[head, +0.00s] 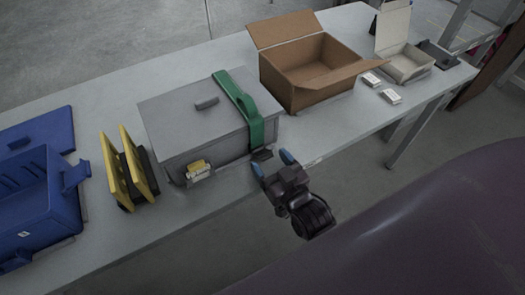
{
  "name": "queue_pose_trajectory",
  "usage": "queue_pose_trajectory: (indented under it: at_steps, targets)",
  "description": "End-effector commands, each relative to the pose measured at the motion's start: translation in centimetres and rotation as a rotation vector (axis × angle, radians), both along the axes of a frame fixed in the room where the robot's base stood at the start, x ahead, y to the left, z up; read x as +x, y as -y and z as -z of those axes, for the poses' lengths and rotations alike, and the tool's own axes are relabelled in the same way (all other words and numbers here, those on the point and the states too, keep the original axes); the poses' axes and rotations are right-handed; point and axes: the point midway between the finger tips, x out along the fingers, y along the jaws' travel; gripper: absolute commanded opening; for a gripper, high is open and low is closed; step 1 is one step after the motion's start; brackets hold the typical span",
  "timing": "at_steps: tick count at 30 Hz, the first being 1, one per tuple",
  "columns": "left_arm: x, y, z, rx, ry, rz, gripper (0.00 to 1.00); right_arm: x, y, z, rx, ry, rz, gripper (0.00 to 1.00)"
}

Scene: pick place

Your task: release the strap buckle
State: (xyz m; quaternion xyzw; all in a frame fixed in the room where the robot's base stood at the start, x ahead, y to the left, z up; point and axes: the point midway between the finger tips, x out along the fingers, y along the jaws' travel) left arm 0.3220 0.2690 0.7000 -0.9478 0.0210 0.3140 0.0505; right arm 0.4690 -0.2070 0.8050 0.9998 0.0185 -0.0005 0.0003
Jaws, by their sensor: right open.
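A grey lidded box (190,128) stands on the table with a green strap (238,97) running over its lid and down its front. A dark buckle (262,154) shows at the strap's lower end, close to the table. My right gripper (272,164) is open at the box's front right corner. Its blue fingertips are beside the buckle; whether they touch it I cannot tell. The gripper's jaws look empty. My left gripper is not in view.
An open cardboard box (308,80) stands behind right, with small white boxes (390,97) and an open white carton (405,62) farther right. Yellow panels (117,172) and a blue crate (37,200) stand left. The table's front edge is near the gripper.

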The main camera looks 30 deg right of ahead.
Motion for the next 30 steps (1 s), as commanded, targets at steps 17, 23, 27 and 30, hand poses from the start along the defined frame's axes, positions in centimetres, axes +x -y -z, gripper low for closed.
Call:
queue_pose_trajectory:
  at_steps: [17, 23, 27, 30]
  targets:
    - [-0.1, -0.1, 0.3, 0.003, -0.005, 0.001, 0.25, 3.8, -0.2, 0.0, 0.001, 0.000, 0.000, 0.72]
    - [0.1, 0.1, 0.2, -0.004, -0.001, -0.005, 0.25, 3.8, -0.2, 0.0, 0.001, 0.000, 0.000, 0.63]
    - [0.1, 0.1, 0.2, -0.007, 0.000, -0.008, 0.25, 3.7, -0.2, 0.0, 0.001, 0.000, 0.000, 0.42]
    - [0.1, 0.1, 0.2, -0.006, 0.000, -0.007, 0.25, 3.7, -0.2, 0.0, 0.001, 0.000, 0.000, 0.27]
